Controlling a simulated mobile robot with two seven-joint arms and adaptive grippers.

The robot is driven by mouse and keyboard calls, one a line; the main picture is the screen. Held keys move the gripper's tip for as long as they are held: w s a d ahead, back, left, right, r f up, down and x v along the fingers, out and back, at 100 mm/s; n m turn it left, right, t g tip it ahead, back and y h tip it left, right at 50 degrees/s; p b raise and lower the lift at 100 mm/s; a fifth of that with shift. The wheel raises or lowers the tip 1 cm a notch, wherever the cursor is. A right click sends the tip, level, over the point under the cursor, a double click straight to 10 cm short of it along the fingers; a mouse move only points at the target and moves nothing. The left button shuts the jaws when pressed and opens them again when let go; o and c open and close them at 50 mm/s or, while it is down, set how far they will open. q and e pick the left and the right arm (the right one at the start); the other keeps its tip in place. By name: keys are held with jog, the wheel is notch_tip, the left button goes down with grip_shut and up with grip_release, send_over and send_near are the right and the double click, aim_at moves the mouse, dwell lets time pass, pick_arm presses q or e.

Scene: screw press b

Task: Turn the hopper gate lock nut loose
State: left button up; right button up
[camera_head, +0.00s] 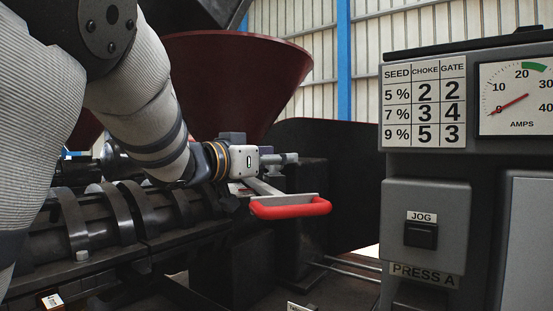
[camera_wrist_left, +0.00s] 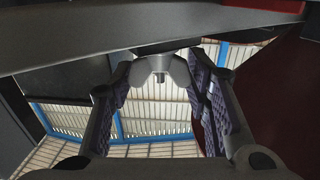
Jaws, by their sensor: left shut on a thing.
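My left gripper (camera_head: 274,160) reaches in from the left, in front of the dark red hopper (camera_head: 235,80) and just above the gate lever's red handle (camera_head: 290,208). In the left wrist view the grey winged lock nut (camera_wrist_left: 160,66), with a short stud at its middle, sits between the fingertips. The two padded fingers (camera_wrist_left: 160,78) are shut on its wings, one at each side. In the head view the nut is mostly hidden by the gripper and cannot be made out clearly. My right gripper is not in view.
The dark ribbed press barrel (camera_head: 130,225) lies below my left arm. A control panel (camera_head: 425,170) with a seed, choke and gate chart, an amps dial and a jog button (camera_head: 420,235) stands at the right. A dark block (camera_head: 305,195) stands close behind the red handle.

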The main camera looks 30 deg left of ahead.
pick_arm(q)
jog(key=shift+n+y, duration=0.8)
jog(key=shift+y, duration=0.8)
jog(key=o, duration=1.2)
